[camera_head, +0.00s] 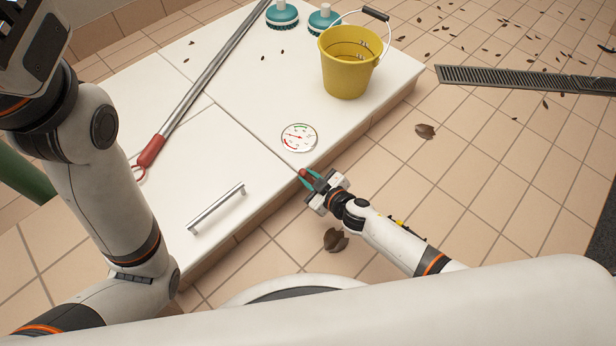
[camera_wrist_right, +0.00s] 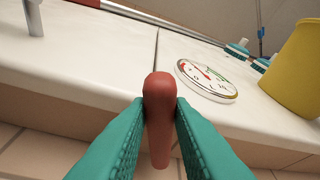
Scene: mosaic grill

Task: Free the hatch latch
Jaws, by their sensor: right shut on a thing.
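The hatch (camera_head: 185,170) is a flat white panel with a silver bar handle (camera_head: 215,207), set in a low white surface. The latch (camera_head: 303,173) is a small red lever at the front edge, by the seam beside the hatch. In the right wrist view the latch (camera_wrist_right: 159,100) stands between the teal fingers, its rounded top above them and its lower part below. My right gripper (camera_head: 314,180) is shut on it. My left arm comes in at the left and rises out of the picture; its fingers do not show.
A long silver pole with a red end (camera_head: 151,151) lies across the hatch's far side. A round gauge (camera_head: 299,138) is right of the seam. A yellow bucket (camera_head: 347,72) and two teal brushes (camera_head: 282,15) stand farther back. Brown leaves (camera_head: 336,240) and a floor grate (camera_head: 530,79) lie on the tiles.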

